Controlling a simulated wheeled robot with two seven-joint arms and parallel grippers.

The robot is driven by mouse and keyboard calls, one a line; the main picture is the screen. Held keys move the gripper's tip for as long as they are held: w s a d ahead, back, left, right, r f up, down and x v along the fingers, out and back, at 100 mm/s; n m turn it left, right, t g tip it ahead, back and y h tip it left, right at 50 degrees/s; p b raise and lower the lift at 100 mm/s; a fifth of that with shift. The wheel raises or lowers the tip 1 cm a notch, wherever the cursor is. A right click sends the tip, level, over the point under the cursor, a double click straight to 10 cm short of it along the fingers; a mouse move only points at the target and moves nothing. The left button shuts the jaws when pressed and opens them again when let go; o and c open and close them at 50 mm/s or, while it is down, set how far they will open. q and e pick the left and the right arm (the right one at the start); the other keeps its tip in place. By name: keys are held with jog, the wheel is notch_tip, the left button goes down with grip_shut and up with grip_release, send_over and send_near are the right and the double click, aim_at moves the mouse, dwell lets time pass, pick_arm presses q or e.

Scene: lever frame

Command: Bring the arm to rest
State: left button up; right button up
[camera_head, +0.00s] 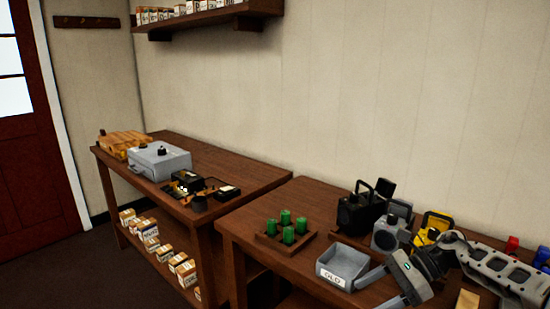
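My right arm (505,272) comes in from the right edge, low over the right-hand bench. Its gripper (367,296) points left, with two grey fingers apart and nothing seen between them. The fingers are just in front of a grey open tray (346,262) labelled "OLD" and overlap its lower right side in the picture; I cannot tell whether they touch it. The lower finger runs to the bottom edge of the picture. My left gripper is not in view.
The right bench (262,232) holds a wooden tray (271,238) with green cylinders, a black device (356,214), a grey device (387,234) and a yellow one (431,226). The left bench (235,170) carries a grey case (160,161). A wall shelf (210,18) hangs above.

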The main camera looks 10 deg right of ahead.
jog(key=s+a+f+m+t+y, duration=0.2)
jog(key=a+m+t, duration=0.3)
jog(key=a+m, duration=0.45)
jog(key=s+a+f+m+t+y, duration=0.2)
jog(key=a+m+t, duration=0.3)
jog(key=a+m, duration=0.45)
jog(key=s+d+f+m+h, duration=0.3)
jog(key=s+f+m+h, duration=0.3)
jog(key=m, duration=0.9)
jog(key=s+d+f+m+h, duration=0.4)
jog(key=s+f+m+h, duration=0.2)
jog(key=s+m, duration=0.5)
jog(key=m+h, duration=0.1)
jog(key=m, duration=0.3)
jog(key=shift+s+f+m+g, duration=0.2)
jog(key=shift+s+m+g, duration=0.05)
jog(key=shift+m+g, duration=0.05)
jog(key=shift+a, duration=0.1)
